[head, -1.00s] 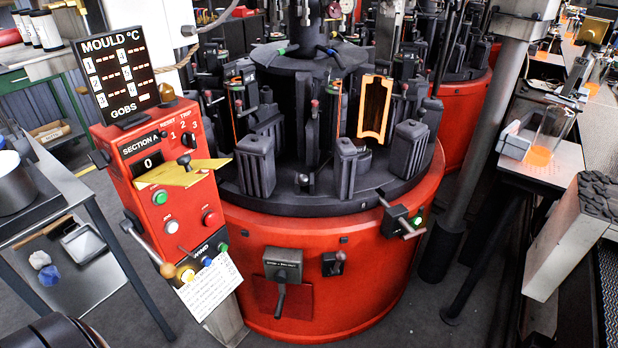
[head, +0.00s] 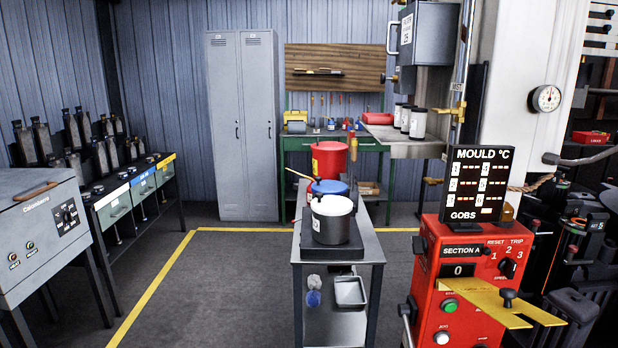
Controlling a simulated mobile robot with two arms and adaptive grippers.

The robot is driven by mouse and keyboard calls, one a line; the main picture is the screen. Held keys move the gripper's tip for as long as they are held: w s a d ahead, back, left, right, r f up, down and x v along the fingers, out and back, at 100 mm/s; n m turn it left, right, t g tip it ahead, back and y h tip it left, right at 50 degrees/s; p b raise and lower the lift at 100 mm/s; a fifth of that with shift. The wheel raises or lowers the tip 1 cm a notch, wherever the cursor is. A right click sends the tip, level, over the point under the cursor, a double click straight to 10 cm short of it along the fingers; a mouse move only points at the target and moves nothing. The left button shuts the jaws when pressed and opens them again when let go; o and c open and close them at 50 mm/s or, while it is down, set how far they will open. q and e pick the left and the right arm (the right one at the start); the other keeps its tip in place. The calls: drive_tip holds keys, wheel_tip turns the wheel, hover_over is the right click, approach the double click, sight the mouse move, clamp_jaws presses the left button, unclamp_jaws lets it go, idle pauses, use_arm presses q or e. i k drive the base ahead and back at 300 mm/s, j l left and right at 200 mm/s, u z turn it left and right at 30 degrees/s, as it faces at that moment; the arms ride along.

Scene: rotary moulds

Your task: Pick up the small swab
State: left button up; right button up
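No small swab shows clearly enough to name in the head view. On the steel trolley (head: 370,246) stand a dark pot with a white top (head: 334,228), a blue-topped container (head: 328,187) behind it and a red bucket (head: 329,160) at the back. A thin wooden-coloured handle (head: 299,174) slants up to the left by the blue-topped container; its lower end is hidden, and I cannot tell what it belongs to. Neither of my grippers is in view.
The red control box (head: 455,285) with a yellow plate stands at the right, beside dark machinery. A grey cabinet (head: 45,225) and a bench with dark moulds (head: 110,200) line the left. Grey lockers (head: 243,125) stand behind. Open floor (head: 225,290) lies left of the trolley.

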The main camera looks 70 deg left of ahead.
sight(354, 140)
drive_tip(key=u, duration=2.15)
drive_tip(key=z, duration=1.95)
drive_tip(key=u, duration=1.95)
drive_tip(key=i+j+z, duration=0.1)
drive_tip(key=j+z, duration=0.15)
drive_tip(key=z, duration=0.2)
drive_tip(key=i+j+z, duration=0.1)
drive_tip(key=j+z, duration=0.15)
drive_tip(key=z, duration=0.15)
drive_tip(key=j+z, duration=0.3)
drive_tip(key=z, duration=0.15)
